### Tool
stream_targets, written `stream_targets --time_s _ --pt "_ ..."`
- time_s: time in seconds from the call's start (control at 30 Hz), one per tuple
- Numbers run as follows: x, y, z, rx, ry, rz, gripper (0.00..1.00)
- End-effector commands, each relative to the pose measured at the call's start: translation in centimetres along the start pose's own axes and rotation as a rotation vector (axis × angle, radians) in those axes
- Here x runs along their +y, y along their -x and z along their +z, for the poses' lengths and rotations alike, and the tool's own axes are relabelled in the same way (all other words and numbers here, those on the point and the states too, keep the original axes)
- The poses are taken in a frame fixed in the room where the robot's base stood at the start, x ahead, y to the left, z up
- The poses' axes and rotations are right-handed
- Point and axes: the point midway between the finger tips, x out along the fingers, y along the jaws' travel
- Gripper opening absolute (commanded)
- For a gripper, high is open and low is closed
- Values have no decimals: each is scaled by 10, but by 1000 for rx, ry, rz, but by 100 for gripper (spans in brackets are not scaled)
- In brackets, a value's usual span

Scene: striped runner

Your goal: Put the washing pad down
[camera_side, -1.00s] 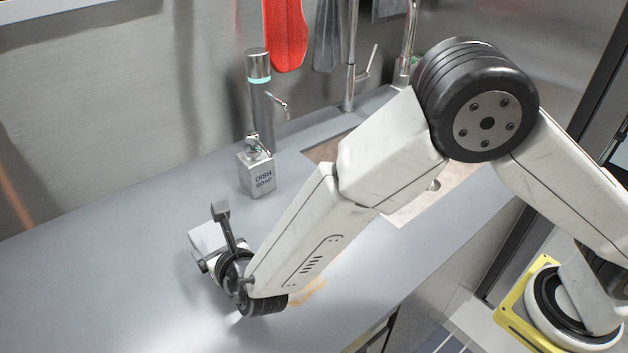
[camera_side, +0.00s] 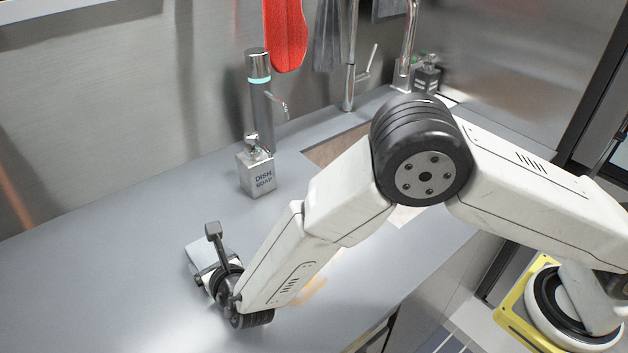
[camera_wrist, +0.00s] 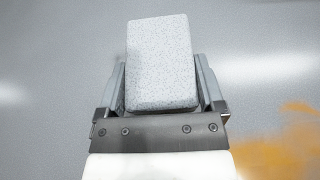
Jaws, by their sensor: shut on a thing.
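The washing pad (camera_wrist: 160,62) is a pale grey speckled block. In the wrist view it sits between the two fingers of my gripper (camera_wrist: 161,85), which is shut on it. The grey counter lies behind the pad; whether the pad touches it I cannot tell. In the side view my gripper (camera_side: 202,262) is low over the left part of the counter (camera_side: 100,265), with much of it hidden by the wrist. A pale block surface at the gripper's end shows only in part there.
A sink (camera_side: 335,148) lies to the right, partly behind my arm. An orange stain (camera_wrist: 280,150) marks the counter. The counter's left is clear. A red mitt (camera_side: 284,35) hangs behind.

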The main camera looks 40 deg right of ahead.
Motion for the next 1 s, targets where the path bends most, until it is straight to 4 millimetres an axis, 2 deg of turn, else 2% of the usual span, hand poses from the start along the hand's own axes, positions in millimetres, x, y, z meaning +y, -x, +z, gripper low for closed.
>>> stream_targets --time_s 0.5,0.53,0.57,1.0 --pt "0 -3 -7 -1 -1 0 32" --pt "0 -3 -7 -1 -1 0 90" --pt "0 -3 -7 -1 -2 0 100" --pt "0 0 -4 -1 -1 1 100"
